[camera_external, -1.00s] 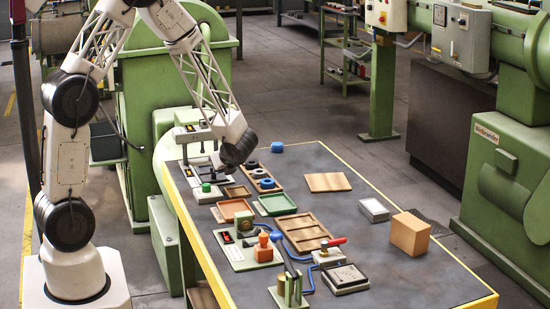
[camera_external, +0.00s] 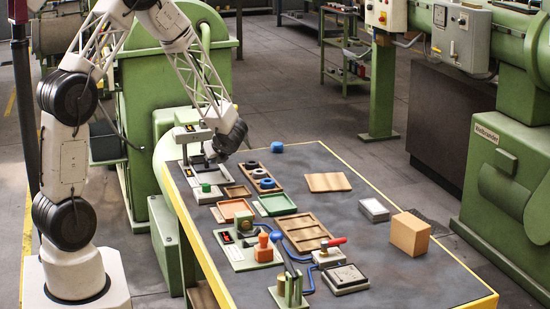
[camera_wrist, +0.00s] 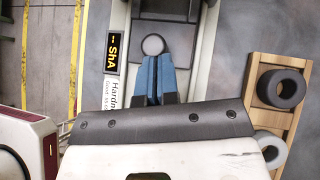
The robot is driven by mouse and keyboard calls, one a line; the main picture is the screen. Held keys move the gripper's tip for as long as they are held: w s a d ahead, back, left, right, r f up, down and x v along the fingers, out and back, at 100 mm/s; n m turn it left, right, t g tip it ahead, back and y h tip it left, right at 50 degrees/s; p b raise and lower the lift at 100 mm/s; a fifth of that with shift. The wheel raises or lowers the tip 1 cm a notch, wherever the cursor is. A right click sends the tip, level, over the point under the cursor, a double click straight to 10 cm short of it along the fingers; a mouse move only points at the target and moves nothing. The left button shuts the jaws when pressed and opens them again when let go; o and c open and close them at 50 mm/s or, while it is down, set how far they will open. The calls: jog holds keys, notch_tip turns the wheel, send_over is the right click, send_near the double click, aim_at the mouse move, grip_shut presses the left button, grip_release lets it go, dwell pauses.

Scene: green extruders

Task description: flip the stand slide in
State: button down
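The hardness tester stand (camera_external: 192,137) is at the far left end of the table, with a grey head on a dark upright over a light base. In the wrist view its light frame carries a lit display (camera_wrist: 115,47) reading "ShA". A round grey knob or disc (camera_wrist: 153,45) lies between the frame's sides. My gripper (camera_wrist: 154,58) has its blue-padded fingers together, tips at the lower edge of this disc. I cannot tell whether they touch it. In the external view my gripper (camera_external: 211,157) is low beside the stand, its fingers mostly hidden. Which part slides is unclear.
A green-topped piece (camera_external: 206,188) stands in front of the stand. Trays and fixtures fill the table's middle. The far right is clearer.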

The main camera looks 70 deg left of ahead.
dwell(0.4)
jog(key=shift+w+d, duration=0.1)
jog(key=shift+d, duration=0.45)
jog(key=d, duration=0.2)
jog(key=shift+w+d, duration=0.35)
jog(key=shift+w, duration=0.05)
jog(key=v, duration=1)
jog(key=shift+d, duration=0.1)
